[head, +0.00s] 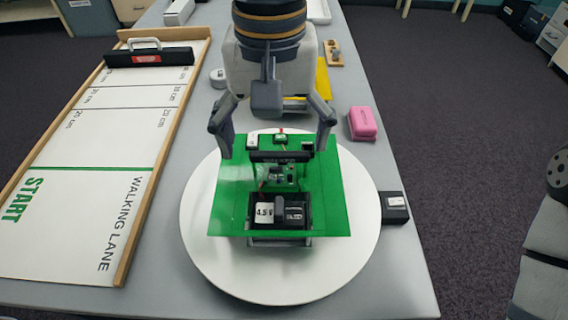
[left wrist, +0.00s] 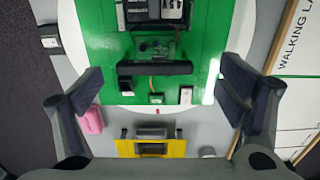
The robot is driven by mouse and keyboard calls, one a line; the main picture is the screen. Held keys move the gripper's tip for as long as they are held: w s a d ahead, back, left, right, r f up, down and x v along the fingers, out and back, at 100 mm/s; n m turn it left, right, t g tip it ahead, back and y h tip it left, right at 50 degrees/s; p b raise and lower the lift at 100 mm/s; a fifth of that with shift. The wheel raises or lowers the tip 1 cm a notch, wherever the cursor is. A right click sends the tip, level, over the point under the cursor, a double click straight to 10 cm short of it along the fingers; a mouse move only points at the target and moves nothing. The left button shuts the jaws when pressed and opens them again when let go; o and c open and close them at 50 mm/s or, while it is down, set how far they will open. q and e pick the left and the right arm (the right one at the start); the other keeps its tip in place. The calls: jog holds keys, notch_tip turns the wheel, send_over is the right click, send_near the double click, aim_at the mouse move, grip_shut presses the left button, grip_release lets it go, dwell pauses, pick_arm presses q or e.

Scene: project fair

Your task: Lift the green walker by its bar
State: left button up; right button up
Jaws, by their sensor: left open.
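The green walker (head: 342,190) is a flat green plate on a round white turntable (head: 345,265). It carries a battery box (head: 281,211), a small circuit board and a black bar (head: 281,156) across it. The bar also shows in the left wrist view (left wrist: 155,69). My left gripper (head: 273,142) is open and empty, pointing down over the walker's far part. Its fingers lie wide of the bar's two ends, apart from it. The open fingers also show in the left wrist view (left wrist: 160,86). My right gripper is not in view.
The walking lane board (head: 95,125) with a black block (head: 150,57) lies left. A pink block (head: 362,123) and a small black box (head: 394,207) sit right of the turntable. A yellow item (left wrist: 178,147) is beyond the walker. The table's right edge is near.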

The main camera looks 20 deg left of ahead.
aim_at(279, 152)
pick_arm(q)
jog(key=f, duration=0.4)
jog(key=f+b, duration=0.1)
jog(key=f, duration=0.1)
jog(key=shift+w+d+f, duration=0.15)
jog(key=shift+w+f, duration=0.1)
jog(key=shift+w, duration=0.15)
jog(key=c, duration=1.3)
